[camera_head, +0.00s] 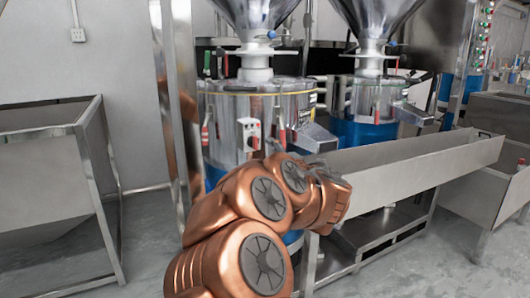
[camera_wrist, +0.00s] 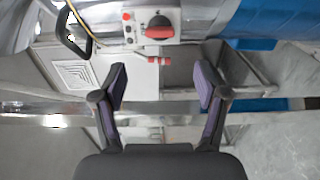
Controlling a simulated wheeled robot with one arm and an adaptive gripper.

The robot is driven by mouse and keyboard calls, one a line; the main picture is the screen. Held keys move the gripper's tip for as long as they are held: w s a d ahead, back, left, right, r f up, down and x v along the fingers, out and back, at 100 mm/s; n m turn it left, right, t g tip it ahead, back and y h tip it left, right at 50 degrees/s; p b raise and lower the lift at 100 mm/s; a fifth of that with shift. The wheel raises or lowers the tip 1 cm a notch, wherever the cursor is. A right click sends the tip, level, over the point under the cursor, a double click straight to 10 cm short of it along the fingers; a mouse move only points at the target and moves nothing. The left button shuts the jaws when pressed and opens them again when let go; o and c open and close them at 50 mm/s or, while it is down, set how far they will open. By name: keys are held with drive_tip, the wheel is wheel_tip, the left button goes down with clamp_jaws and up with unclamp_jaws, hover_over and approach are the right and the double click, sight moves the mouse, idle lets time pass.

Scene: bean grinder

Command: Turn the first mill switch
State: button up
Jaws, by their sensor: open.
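The nearest mill (camera_head: 262,105) is a steel drum with a blue lower body under a funnel. A small white switch box (camera_head: 249,133) is on its front. In the head view my arm stands in front of the mill and the fingers cannot be made out clearly.
A red-tipped handle (camera_wrist: 159,60) is close to the fingertips, below the switch box. A long steel trough (camera_head: 410,170) runs to the right. A second mill (camera_head: 375,105) stands behind. A metal bin (camera_head: 50,180) is at left, with bare floor beside it.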

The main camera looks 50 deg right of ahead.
drive_tip(key=shift+v, duration=0.8)
wheel_tip(320, 180, up, 13)
drive_tip(key=s+a+m+g+h+p, duration=0.25)
drive_tip(key=m+g+h+p, duration=0.3)
drive_tip(key=m+p, duration=0.7)
drive_tip(key=s+a+f+m+g+y+p, duration=0.1)
drive_tip(key=s+a+g+y+p, duration=0.35)
drive_tip(key=a+p, duration=0.5)
drive_tip(key=s+a+f+m+g+y+p, duration=0.1)
drive_tip(key=s+a+m+g+y+p, duration=0.15)
drive_tip(key=s+a+p, duration=0.65)
drive_tip(key=s+a+r+g+y+p, duration=0.1)
drive_tip(key=s+a+g+y+p, duration=0.1)
drive_tip(key=s+a, duration=0.3)
drive_tip(key=s+a+r+n+g+y+p, duration=0.1)
drive_tip(key=s+a, duration=0.5)
drive_tip(key=a, duration=0.7)
drive_tip(key=r+g+y+p, duration=0.1)
drive_tip(key=g+p, duration=0.1)
drive_tip(key=g, duration=0.1)
drive_tip(key=shift+a+n, duration=0.3)
drive_tip(key=shift+a, duration=0.05)
drive_tip(key=shift+s, duration=0.15)
drive_tip(key=shift+c, duration=0.4)
